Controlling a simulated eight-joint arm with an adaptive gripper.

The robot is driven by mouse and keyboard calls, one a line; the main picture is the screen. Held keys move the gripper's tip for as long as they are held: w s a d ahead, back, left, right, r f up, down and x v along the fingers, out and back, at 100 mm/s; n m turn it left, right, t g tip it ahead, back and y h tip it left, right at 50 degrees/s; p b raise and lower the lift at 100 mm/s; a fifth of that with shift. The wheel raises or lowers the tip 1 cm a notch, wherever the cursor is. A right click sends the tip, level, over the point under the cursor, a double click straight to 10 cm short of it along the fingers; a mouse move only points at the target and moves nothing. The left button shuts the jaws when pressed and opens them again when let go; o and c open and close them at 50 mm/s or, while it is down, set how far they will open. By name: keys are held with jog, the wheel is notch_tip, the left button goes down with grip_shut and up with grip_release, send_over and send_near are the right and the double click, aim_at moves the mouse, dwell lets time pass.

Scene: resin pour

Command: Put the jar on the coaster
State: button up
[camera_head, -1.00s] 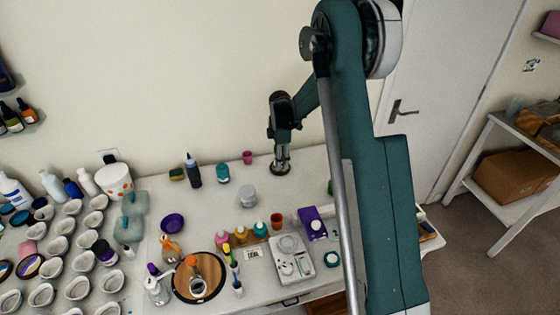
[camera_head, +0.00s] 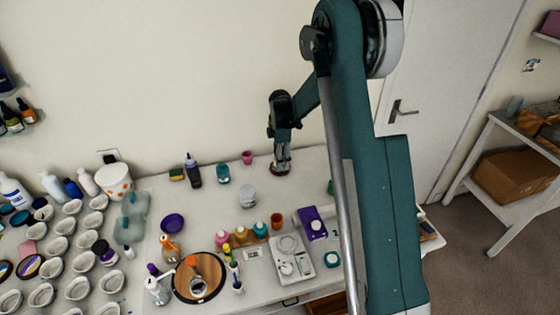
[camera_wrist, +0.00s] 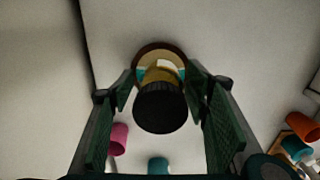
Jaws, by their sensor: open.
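In the wrist view, the jar (camera_wrist: 159,110) has a ribbed black lid and an amber body with a pale label. It looks upright, with its base over the round coaster (camera_wrist: 158,46), which has a dark brown rim and a cream face. The lid hides much of the base, so I cannot see the full contact. My gripper (camera_wrist: 160,82) is open, one finger on each side of the jar. In the head view, my gripper (camera_head: 281,163) is low at the back of the table, and the coaster and jar there are too small to make out well.
A pink cup (camera_head: 247,157) and a teal jar (camera_head: 223,173) stand left of my gripper. A white stacked container (camera_head: 248,196) is nearer the front. A scale (camera_head: 293,258), a purple box (camera_head: 312,223) and an orange cup (camera_head: 277,220) crowd the front. The wall is close behind.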

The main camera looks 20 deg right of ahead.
notch_tip(320, 180, up, 12)
jog(key=shift+s+f, duration=0.1)
jog(key=shift+f, duration=0.05)
dwell(0.4)
dwell(0.6)
jog(key=shift+s+a+r, duration=0.1)
jog(key=shift+s+r, duration=0.3)
jog(key=shift+r, duration=0.15)
jog(key=s+a+r+m+t, duration=0.2)
jog(key=s+r+m, duration=0.2)
jog(key=s+r, duration=0.5)
jog(key=s+a+r+m+t, duration=0.1)
jog(key=s+r+m, duration=0.3)
jog(key=s+r, duration=0.6)
jog(key=s+f+m+t, duration=0.1)
jog(key=s+m, duration=0.2)
jog(key=s, duration=0.6)
jog(key=s+a+f+m+t, duration=0.1)
jog(key=s+f+m, duration=0.1)
jog(key=s, duration=0.8)
jog(key=s+a+f+m+t, duration=0.1)
jog(key=s+m+t, duration=0.1)
jog(key=s+m, duration=0.3)
jog(key=s, duration=0.4)
jog(key=shift+s+a+f, duration=0.15)
jog(key=shift+f, duration=0.15)
